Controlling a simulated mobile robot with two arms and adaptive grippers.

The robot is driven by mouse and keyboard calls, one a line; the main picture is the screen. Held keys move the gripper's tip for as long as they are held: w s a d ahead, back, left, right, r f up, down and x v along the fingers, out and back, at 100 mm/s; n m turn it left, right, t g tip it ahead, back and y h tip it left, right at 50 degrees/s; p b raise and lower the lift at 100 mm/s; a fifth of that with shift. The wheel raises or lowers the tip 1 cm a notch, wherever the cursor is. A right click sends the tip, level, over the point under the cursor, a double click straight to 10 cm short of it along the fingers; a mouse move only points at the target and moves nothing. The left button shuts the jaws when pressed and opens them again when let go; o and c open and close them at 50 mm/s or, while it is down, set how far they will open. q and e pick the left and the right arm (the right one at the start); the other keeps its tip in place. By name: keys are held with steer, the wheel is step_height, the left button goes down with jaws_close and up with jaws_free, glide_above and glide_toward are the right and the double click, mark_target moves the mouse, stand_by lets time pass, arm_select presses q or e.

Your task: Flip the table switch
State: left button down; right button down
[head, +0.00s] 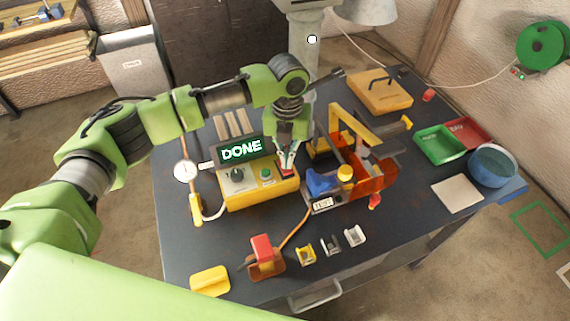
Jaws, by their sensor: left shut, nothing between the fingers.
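A yellow control box (240,194) stands on the dark table (215,243). It has a black knob, a green button (266,174) and a red part (286,171) at its right end, which may be a switch. A display (241,149) behind it reads "DONE". My left gripper (287,160) points down over the box's right end, shut and empty, at or just above the red part. I cannot tell whether they touch, and the fingers partly hide it. A red upright block on an orange base (264,257) stands nearer the front edge. My right gripper is out of view.
Right of the box stands an orange fixture (372,178) with a yellow arm and blue clamp. A dial gauge (186,171) is at left. Small clips and a yellow block (210,281) lie in front. Green and red trays and a blue bowl (492,166) are at right.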

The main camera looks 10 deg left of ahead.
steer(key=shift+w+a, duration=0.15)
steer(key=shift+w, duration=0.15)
arm_select(q)
steer(key=shift+f, duration=0.7)
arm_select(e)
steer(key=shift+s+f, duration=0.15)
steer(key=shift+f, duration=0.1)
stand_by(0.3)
